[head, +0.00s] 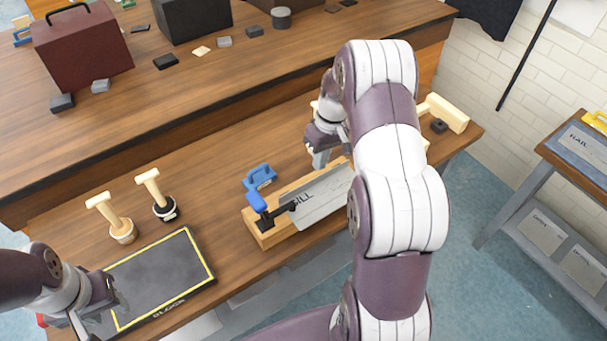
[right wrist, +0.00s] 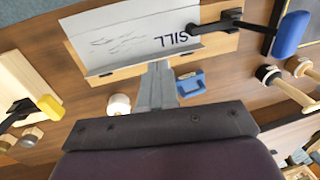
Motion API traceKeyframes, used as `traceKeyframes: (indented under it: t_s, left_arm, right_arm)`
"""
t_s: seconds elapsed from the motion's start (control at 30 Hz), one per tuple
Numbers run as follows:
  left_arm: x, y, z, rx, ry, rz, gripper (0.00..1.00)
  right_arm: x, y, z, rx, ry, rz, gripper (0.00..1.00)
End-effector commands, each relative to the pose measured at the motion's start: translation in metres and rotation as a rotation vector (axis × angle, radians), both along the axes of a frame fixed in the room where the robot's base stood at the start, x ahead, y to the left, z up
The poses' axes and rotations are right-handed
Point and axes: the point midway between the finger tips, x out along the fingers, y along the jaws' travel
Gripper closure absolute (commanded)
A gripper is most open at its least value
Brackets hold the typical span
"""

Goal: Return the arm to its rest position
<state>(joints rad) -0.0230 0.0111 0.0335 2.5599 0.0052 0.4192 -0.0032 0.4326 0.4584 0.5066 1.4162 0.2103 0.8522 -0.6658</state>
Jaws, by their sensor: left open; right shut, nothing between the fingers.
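My right arm reaches up through the middle of the head view and bends back down. My right gripper (head: 320,160) points down beside the wooden fixture (head: 267,238), which holds a pale panel marked SILL (head: 322,197). In the right wrist view its fingers (right wrist: 157,68) are together and empty, overlapping the fixture's edge in the picture; I cannot tell whether they touch it. My left gripper (head: 112,300) is open at the lower left, over the edge of the black BLOCK mat (head: 165,275). Its fingers are partly dark against the mat.
A blue-handled clamp (head: 256,202) sits at the fixture's near end. A blue piece (head: 260,177) lies behind it. Two wooden-handled tools (head: 122,230) (head: 165,208) stand behind the mat. A dark red box (head: 83,45) stands on the rear bench. A side table (head: 560,150) is at right.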

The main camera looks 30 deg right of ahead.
Motion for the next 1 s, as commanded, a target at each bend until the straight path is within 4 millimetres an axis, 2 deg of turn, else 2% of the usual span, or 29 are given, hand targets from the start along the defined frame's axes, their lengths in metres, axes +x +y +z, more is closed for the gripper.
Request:
traceKeyframes:
  t_s: [0.27,0.33,0.37,0.43,0.53,0.63,0.7,0.8,0.87,0.93,1.0]
  left_arm:
    - [0.000,0.000,0.000,0.000,0.000,0.000,0.57]
    - [0.000,0.000,0.000,0.000,0.000,0.000,0.57]
    - [0.000,0.000,-0.001,0.000,0.000,0.000,0.57]
    - [0.000,0.000,0.000,0.000,0.000,0.000,0.57]
    - [0.000,0.000,0.000,0.000,0.000,0.000,0.57]
    - [0.000,0.000,0.000,0.000,0.000,0.000,0.57]
    - [0.000,0.000,0.000,0.000,0.000,0.000,0.57]
    - [0.000,0.000,0.000,0.000,0.000,0.000,0.57]
    - [0.000,0.000,-0.001,0.000,0.000,0.000,0.57]
    - [0.000,0.000,-0.001,0.000,0.000,0.000,0.57]
    - [0.000,0.000,-0.001,0.000,0.000,0.000,0.57]
  right_arm:
    - [0.000,-0.004,0.004,0.000,0.001,-0.005,1.00]
    - [0.003,-0.007,0.004,-0.011,-0.005,-0.060,1.00]
    - [0.000,-0.007,-0.002,-0.022,0.003,-0.105,1.00]
    - [-0.023,-0.002,-0.010,-0.047,0.041,-0.214,1.00]
    - [-0.054,0.027,0.002,-0.100,0.047,-0.294,1.00]
    - [-0.090,0.068,0.022,-0.143,0.020,-0.306,1.00]
    - [-0.117,0.095,0.036,-0.163,-0.013,-0.277,1.00]
    - [-0.150,0.126,0.051,-0.174,-0.057,-0.185,1.00]
    - [-0.160,0.140,0.061,-0.173,-0.090,-0.119,1.00]
    - [-0.155,0.149,0.068,-0.169,-0.125,-0.084,1.00]
    - [-0.155,0.152,0.068,-0.169,-0.123,-0.072,1.00]
